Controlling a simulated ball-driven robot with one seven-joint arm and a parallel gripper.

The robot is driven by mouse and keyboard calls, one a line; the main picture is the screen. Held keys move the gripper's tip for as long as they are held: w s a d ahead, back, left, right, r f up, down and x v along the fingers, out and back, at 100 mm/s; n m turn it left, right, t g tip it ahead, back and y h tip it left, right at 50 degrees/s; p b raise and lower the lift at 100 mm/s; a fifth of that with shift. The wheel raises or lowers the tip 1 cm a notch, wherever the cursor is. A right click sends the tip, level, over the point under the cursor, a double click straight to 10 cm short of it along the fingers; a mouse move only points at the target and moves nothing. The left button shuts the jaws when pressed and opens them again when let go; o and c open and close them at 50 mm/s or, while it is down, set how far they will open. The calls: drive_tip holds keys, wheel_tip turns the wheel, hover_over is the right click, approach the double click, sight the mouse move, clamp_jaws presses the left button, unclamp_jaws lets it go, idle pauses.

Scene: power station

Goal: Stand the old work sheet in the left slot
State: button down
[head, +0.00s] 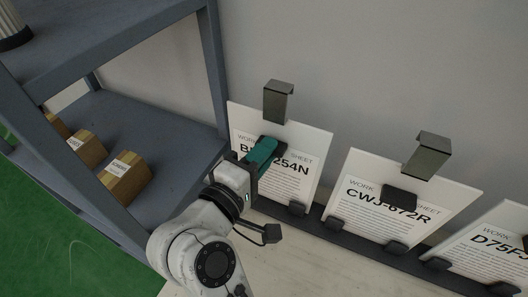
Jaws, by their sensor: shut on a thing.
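A white work sheet (297,185) with a code ending in 254N leans upright against the wall at the left end of a dark rail (308,221). A dark bracket (278,101) overlaps its top edge. My gripper (266,153), with teal and black fingers, is at the middle of this sheet and shut on it, covering part of the code. The exact grip point is hidden by the fingers. The sheet's lower left corner is hidden behind my arm, so I cannot tell how its bottom edge sits in the slot.
Work sheet CWJ-672R (378,220), with a black block at its middle, and work sheet D75 (492,250), cut by the frame, stand to the right. A grey shelf (165,137) with small cardboard boxes (126,178) is close on the left. The pale surface (310,265) in front is clear.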

drive_tip(key=c, duration=1)
unclamp_jaws()
drive_tip(key=shift+s+a, duration=0.1)
drive_tip(key=shift+b+v, duration=1.25)
drive_tip(key=shift+v, duration=4.05)
